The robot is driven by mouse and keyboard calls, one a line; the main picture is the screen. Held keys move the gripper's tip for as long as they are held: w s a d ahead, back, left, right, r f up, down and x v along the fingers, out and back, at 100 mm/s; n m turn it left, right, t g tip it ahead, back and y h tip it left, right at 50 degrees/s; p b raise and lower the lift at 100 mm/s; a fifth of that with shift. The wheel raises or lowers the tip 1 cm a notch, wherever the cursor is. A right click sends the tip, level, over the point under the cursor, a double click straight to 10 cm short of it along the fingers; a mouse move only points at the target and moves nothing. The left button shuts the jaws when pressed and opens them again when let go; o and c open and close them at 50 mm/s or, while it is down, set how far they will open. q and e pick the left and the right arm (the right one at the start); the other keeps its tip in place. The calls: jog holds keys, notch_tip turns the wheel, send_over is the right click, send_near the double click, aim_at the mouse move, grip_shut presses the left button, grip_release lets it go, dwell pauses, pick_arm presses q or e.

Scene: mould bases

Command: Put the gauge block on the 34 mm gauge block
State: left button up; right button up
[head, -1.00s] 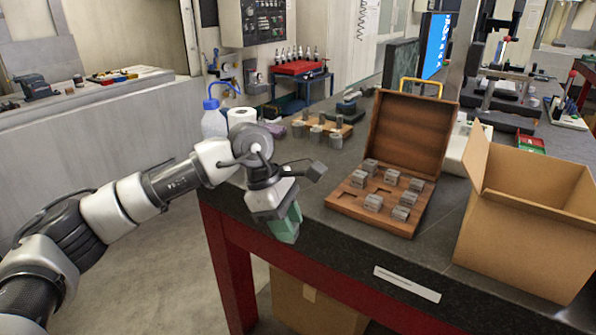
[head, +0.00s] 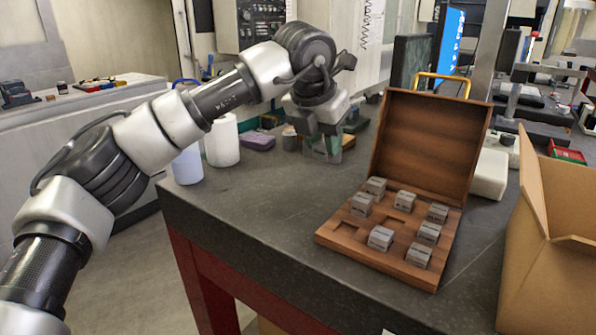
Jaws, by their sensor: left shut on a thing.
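An open wooden case (head: 338,240) on the bench holds several grey gauge blocks, among them one at the front (head: 380,238) and one at the right (head: 437,213). Their markings are too small to read, so I cannot tell which is the 34 mm one. Some recesses in the case are empty. My left gripper (head: 322,152) is left of and behind the case, above the far part of the bench. It is shut on a gauge block, which its greenish fingers hide. My right gripper is not in view.
A cardboard box (head: 560,215) stands right of the case. A white paper roll (head: 222,142) and a bottle (head: 187,165) stand at the bench's left edge. The dark bench top (head: 255,215) left of the case is clear. The raised case lid (head: 425,140) stands at the back.

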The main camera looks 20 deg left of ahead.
pick_arm(q)
send_over(277, 187)
jog(key=s, duration=0.1)
jog(key=f, duration=0.6)
jog(key=shift+s+a+f, duration=0.2)
jog(key=shift+f, duration=2)
jog(key=o, duration=1)
jog(key=shift+f, duration=0.15)
